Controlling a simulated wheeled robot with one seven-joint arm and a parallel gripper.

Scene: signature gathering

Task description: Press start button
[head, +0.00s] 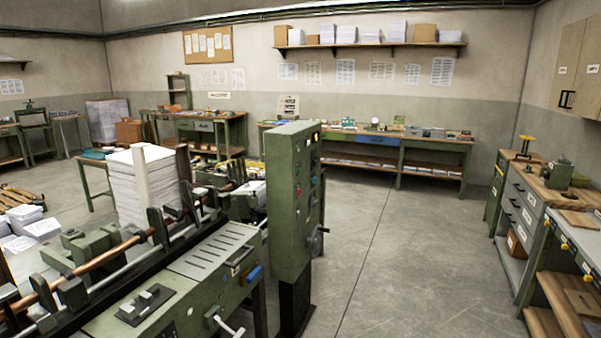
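A tall green control cabinet (286,205) stands upright on a dark pedestal (294,304) near the middle of the head view. Its narrow right face carries several small controls, seen at a steep angle. Labels are too small to read, so I cannot tell which control is the start button. A dark crank or handle (315,240) sticks out low on the right side. My gripper is not in view.
A gathering machine (190,290) with a tall paper stack (140,185) fills the left front, beside the cabinet. Open concrete floor (420,250) lies to the cabinet's right. A long workbench (425,143) lines the back wall. Drawer benches (520,210) stand at the right wall.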

